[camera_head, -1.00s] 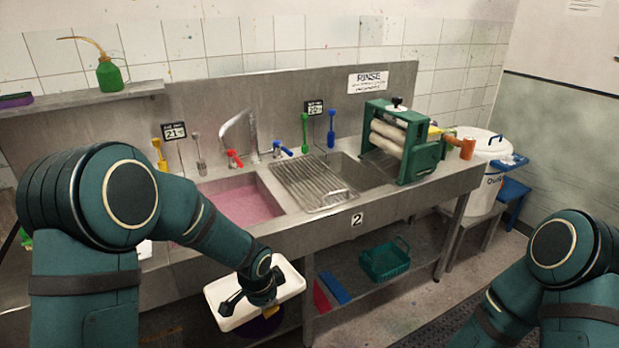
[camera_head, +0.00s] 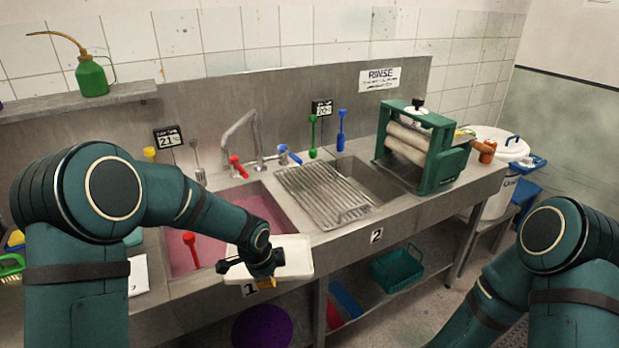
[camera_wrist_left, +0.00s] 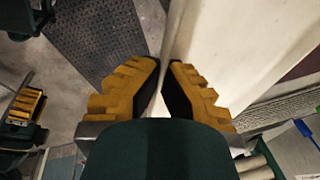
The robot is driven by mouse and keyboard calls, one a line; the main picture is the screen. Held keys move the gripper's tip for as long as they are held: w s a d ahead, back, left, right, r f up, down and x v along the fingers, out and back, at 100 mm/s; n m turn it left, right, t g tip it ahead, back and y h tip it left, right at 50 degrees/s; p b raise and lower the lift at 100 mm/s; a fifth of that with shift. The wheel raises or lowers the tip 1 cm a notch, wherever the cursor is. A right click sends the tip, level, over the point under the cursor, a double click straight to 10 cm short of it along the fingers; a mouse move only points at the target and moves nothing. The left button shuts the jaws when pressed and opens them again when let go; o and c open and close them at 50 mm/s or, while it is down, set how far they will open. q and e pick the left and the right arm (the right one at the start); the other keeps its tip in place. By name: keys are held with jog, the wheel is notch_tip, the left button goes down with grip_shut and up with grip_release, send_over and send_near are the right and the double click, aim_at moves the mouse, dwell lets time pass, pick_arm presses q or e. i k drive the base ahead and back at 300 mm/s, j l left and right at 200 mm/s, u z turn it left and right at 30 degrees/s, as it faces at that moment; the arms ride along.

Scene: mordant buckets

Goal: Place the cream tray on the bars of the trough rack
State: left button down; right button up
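The cream tray (camera_head: 298,257) is in my left gripper (camera_head: 264,282), at the front edge of the counter by the pink trough. In the left wrist view the yellow fingers (camera_wrist_left: 163,80) are on either side of the wall of the tray (camera_wrist_left: 235,45). The tray looks roughly level; its underside is hidden. The trough rack (camera_head: 322,195), a set of metal bars, lies across the sink to the right of and behind the tray, and its bars are bare. My right gripper (camera_wrist_left: 24,104) shows only in the left wrist view, small and partly cut off.
A pink-filled trough (camera_head: 245,208) with a red-handled tool (camera_head: 190,240) is left of the rack. Taps (camera_head: 240,165) stand behind. A green roller press (camera_head: 425,148) stands at right. A green basket (camera_head: 396,270) and a purple bucket (camera_head: 262,327) are below the counter.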

aim_at(319, 184)
jog(key=i+j, duration=0.7)
jog(key=i+l, duration=0.35)
jog(key=l, duration=0.2)
jog(key=i+l, duration=0.15)
jog(key=l, duration=0.2)
jog(key=i+l, duration=0.2)
jog(key=l, duration=0.2)
